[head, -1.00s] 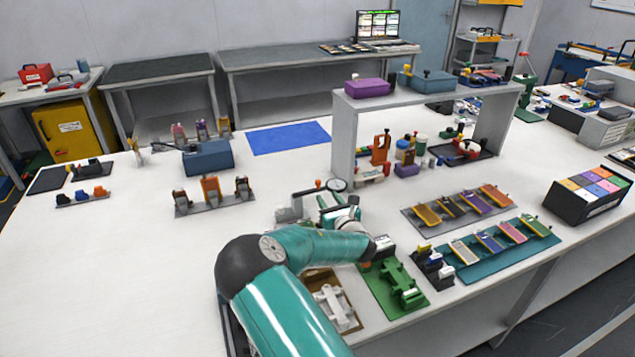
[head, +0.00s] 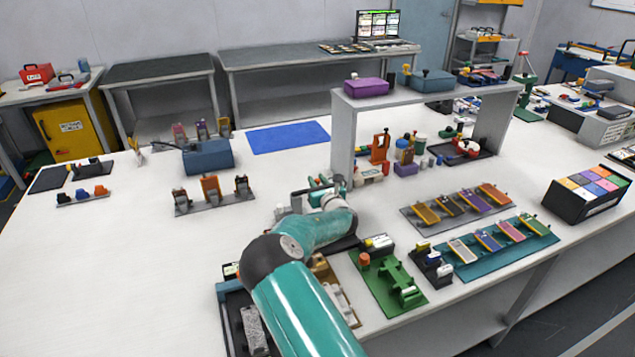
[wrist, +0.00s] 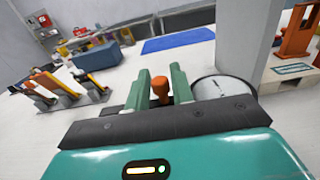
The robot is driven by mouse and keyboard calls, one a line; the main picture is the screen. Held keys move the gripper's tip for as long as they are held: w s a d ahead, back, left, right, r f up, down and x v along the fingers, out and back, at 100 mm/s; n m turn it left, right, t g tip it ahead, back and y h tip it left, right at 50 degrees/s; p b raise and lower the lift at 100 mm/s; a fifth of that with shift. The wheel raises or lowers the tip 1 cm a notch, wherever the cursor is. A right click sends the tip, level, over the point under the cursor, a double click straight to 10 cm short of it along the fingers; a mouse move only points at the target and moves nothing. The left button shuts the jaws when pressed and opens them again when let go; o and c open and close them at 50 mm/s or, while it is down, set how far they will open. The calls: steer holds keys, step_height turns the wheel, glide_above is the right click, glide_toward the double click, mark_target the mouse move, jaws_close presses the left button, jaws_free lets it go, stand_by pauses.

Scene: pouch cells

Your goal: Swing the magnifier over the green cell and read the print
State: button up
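The magnifier's round lens (wrist: 222,88) lies just right of my gripper in the wrist view, pale inside a dark rim. An orange knob (wrist: 160,91) stands between the two green fingers of my gripper (wrist: 161,85). The fingers flank it closely; whether they press on it is unclear. In the head view my gripper (head: 318,193) is at the magnifier, left of the shelf, and my arm hides much of it.
A grey shelf (head: 342,140) rises close to the right of my gripper. A green fixture (head: 400,285) and a small dark rack (head: 432,266) stand at the front. Upright clamps (head: 210,190) stand to the left. The left tabletop (head: 110,260) is mostly clear.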

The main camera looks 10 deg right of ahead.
jaws_close()
